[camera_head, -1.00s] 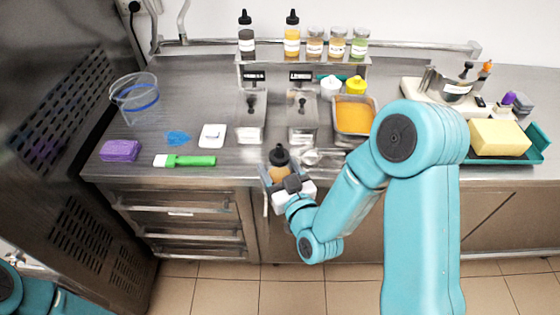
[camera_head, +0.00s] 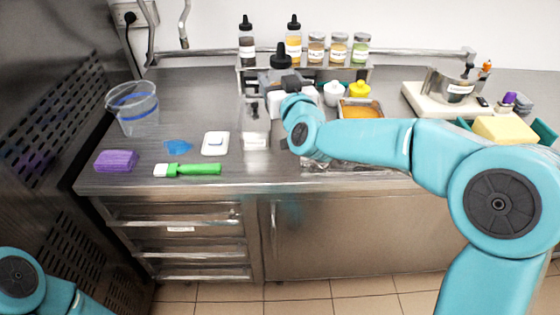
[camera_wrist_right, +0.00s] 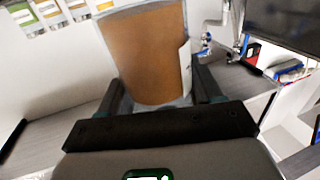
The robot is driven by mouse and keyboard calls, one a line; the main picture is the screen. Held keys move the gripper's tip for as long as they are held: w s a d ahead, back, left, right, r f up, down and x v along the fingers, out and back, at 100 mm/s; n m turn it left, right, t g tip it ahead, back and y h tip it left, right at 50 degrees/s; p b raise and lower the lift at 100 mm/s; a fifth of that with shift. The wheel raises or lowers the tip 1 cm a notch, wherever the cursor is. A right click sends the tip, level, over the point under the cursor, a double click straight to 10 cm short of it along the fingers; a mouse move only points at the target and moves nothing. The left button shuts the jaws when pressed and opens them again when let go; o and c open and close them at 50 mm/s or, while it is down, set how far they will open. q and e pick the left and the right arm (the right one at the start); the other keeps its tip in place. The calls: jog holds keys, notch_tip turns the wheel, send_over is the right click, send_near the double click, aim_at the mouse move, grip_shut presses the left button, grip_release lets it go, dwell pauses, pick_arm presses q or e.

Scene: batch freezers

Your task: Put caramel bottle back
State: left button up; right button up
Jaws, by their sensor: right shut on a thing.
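The caramel bottle, with its black cap (camera_head: 281,58), is upright or nearly so in front of the rack in the head view. Its brown body (camera_wrist_right: 148,55) fills the middle of the right wrist view between the fingers. My right gripper (camera_head: 287,92) is shut on it, above the counter. The wrist and gripper hide much of the bottle's body in the head view. The rack (camera_head: 372,72) carries a dark bottle (camera_head: 247,42) and a yellow bottle (camera_head: 293,42), both black-capped, at its left end. My left gripper is out of view.
Several labelled jars (camera_head: 338,48) stand on the rack's right part. Below are a metal container (camera_head: 255,132), a white-capped bottle (camera_head: 334,93) and a yellow-capped bottle (camera_head: 358,90). A clear bucket (camera_head: 133,108), purple sponge (camera_head: 116,160) and green brush (camera_head: 195,169) are at left.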

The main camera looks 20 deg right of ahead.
notch_tip(320, 180, down, 18)
jog(key=shift+d+f, duration=0.1)
jog(key=shift+f, duration=0.15)
jog(key=shift+s+r, duration=0.15)
jog(key=shift+r, duration=0.05)
jog(key=shift+f, duration=0.15)
jog(key=o, duration=1.1)
jog(key=shift+f, duration=0.1)
